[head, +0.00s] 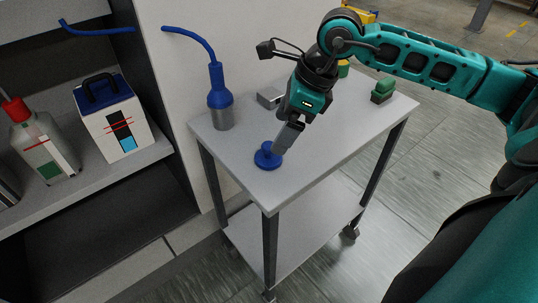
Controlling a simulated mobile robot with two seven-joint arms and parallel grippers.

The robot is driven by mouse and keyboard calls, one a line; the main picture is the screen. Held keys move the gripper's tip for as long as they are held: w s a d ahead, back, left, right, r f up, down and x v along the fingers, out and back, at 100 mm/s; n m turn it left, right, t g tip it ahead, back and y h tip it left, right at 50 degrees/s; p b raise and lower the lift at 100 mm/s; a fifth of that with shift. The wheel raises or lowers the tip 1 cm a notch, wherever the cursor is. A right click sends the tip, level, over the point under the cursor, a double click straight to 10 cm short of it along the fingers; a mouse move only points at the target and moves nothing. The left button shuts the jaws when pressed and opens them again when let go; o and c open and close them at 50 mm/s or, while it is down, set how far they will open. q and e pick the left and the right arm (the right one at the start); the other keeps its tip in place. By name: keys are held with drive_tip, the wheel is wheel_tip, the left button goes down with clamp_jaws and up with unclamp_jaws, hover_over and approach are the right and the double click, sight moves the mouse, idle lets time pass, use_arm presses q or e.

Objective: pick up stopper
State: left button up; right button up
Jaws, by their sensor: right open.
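The stopper seems to be the small blue piece (267,157) with a round flange, standing near the front left corner of the grey cart top (325,140). My right gripper (281,148) reaches down from the upper right, its fingertips right at the stopper's upper right side. The fingers are open, but they overlap in this view, and I cannot tell whether they touch or straddle the stopper. My left gripper is not in view.
A blue-topped metal bottle (220,98) with a curved tube stands at the cart's left rear. A metal block (270,97) and a green-and-dark block (382,90) lie farther back. A shelf at left holds a white box (112,125) and a red-capped bottle (42,142).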

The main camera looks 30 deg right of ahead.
sight(268, 149)
drive_tip(key=x, duration=0.7)
drive_tip(key=shift+w+a+f+b, duration=0.15)
drive_tip(key=shift+a+f+b, duration=0.05)
drive_tip(key=shift+b, duration=0.1)
drive_tip(key=c, duration=1.1)
